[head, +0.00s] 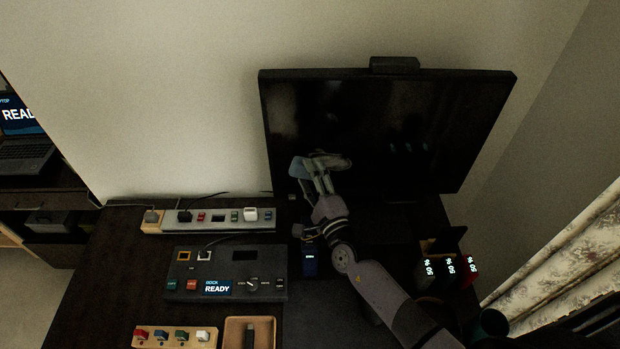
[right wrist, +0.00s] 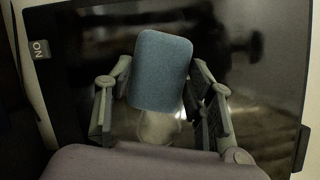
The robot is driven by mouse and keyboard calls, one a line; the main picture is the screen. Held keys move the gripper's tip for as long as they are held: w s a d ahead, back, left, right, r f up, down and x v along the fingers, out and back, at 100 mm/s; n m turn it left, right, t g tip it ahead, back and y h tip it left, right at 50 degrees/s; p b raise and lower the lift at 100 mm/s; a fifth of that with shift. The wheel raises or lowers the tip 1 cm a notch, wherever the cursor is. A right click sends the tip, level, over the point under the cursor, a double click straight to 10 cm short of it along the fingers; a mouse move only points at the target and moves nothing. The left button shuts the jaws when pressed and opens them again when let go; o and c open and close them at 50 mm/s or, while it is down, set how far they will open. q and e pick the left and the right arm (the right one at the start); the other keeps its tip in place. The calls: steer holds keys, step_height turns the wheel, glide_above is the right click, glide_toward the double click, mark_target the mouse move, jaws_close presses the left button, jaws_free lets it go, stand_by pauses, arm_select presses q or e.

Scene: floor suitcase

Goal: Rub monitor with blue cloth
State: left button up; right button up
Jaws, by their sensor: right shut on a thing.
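The black monitor (head: 420,130) stands at the back of the desk with a dark screen. Its screen also fills most of the right wrist view (right wrist: 262,90). My right gripper (head: 318,170) is at the lower left part of the screen. It is shut on the blue cloth (right wrist: 160,70), a flat blue-grey pad with rounded corners. The cloth also shows in the head view (head: 298,168), partly behind the fingers. The cloth lies in front of the screen; I cannot tell whether it touches it. My left gripper is not in view.
A power strip (head: 225,217), a dock panel (head: 185,288) reading READY and a wooden block with colored plugs (head: 170,337) lie on the left of the desk. A tray (head: 233,325) is at the front. Small lit boxes (head: 470,268) stand at the right. A laptop (head: 22,155) is far left.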

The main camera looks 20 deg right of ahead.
steer(key=shift+w+d, duration=0.2)
steer(key=shift+w, duration=0.45)
steer(key=shift+d, duration=0.1)
steer(key=shift+s+d+b, duration=0.35)
steer(key=shift+d, duration=0.95)
steer(key=shift+s+d+b, duration=0.3)
steer(key=shift+s+d, duration=0.1)
steer(key=shift+d, duration=0.85)
steer(key=shift+s+d+b, duration=0.35)
steer(key=shift+d, duration=0.95)
